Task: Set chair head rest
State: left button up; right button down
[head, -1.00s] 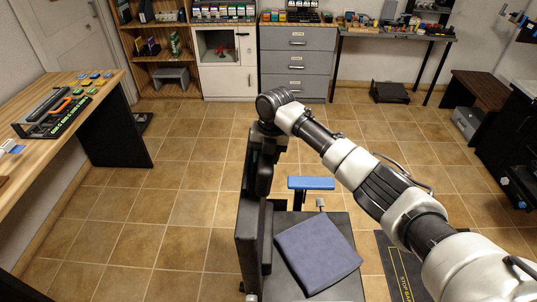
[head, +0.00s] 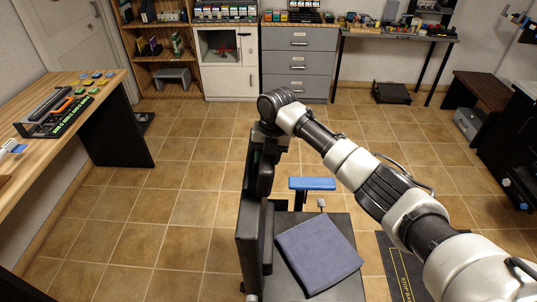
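The black chair (head: 250,235) stands in front of me, seen from above, with its tall backrest on the left. A dark blue-grey cushion (head: 318,256) lies on its seat, and a blue-topped armrest (head: 312,184) shows behind the seat. My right arm reaches in from the lower right, and its wrist end is at the top of the backrest. The head rest appears to be the dark pad (head: 265,175) near the top, partly hidden below my wrist. The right gripper's fingers are hidden behind the wrist or the chair top, so its state does not show. My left gripper is not in view.
A wooden workbench (head: 95,80) with tools stands at the left. Grey drawers (head: 298,64) and shelves line the back wall. A black floor mat (head: 400,270) lies right of the chair. The tiled floor left of the chair is clear.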

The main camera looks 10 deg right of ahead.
jog(key=c, duration=0.8)
grip_release()
jog(key=shift+w+a+r, duration=0.1)
jog(key=shift+a+r, duration=0.3)
jog(key=shift+r, duration=0.2)
jog(key=shift+o, duration=1)
jog(key=shift+a, duration=0.2)
jog(key=shift+d+f, duration=0.2)
jog(key=shift+d+r, duration=0.1)
jog(key=r+b, duration=0.1)
jog(key=r, duration=0.2)
jog(key=r+b, duration=0.1)
jog(key=r, duration=0.2)
jog(key=d+r+b, duration=0.1)
jog(key=r, duration=0.2)
jog(key=shift+s+r, duration=0.3)
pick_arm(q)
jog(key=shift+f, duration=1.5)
pick_arm(e)
jog(key=shift+r, duration=0.5)
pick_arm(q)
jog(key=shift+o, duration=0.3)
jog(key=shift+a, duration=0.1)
